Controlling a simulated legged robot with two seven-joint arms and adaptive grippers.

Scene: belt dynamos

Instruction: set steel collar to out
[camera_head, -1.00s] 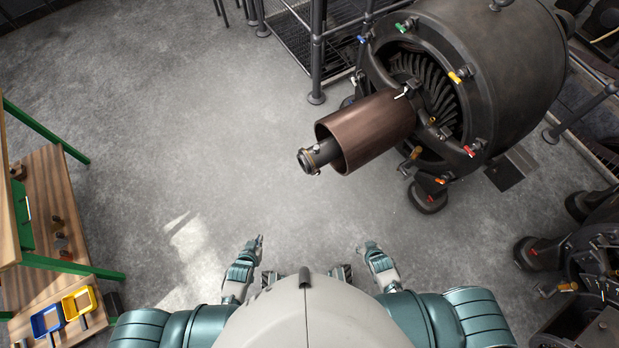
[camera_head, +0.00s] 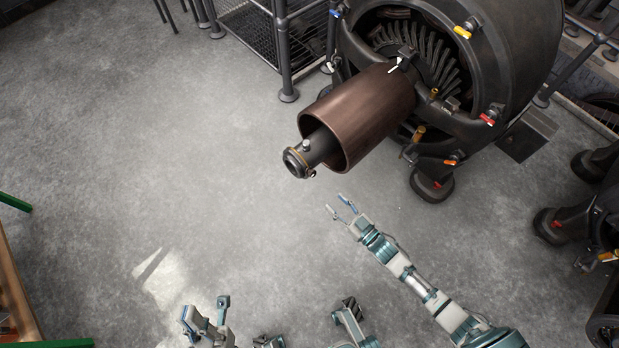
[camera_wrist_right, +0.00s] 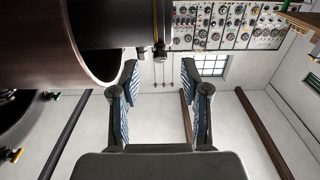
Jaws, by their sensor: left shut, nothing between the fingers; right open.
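A dark shaft (camera_head: 318,148) sticks out of a brown copper-coloured drum (camera_head: 366,115) on the big machine. What looks like the steel collar (camera_head: 297,161) sits at the shaft's free end, with small knobs on it and a brass-coloured ring. In the right wrist view the collar (camera_wrist_right: 159,22) shows at top centre, with a small knob hanging below it. My right gripper (camera_head: 342,207) is open and empty, below and right of the collar in the head view, apart from it. My left gripper (camera_head: 222,302) is shut and empty, low at the left, far from the collar.
The machine's dark housing (camera_head: 490,60) carries several coloured levers around its rim. A railing (camera_head: 283,50) stands behind the drum. A wooden bench (camera_head: 15,290) edges the lower left. The concrete floor left of the shaft is clear.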

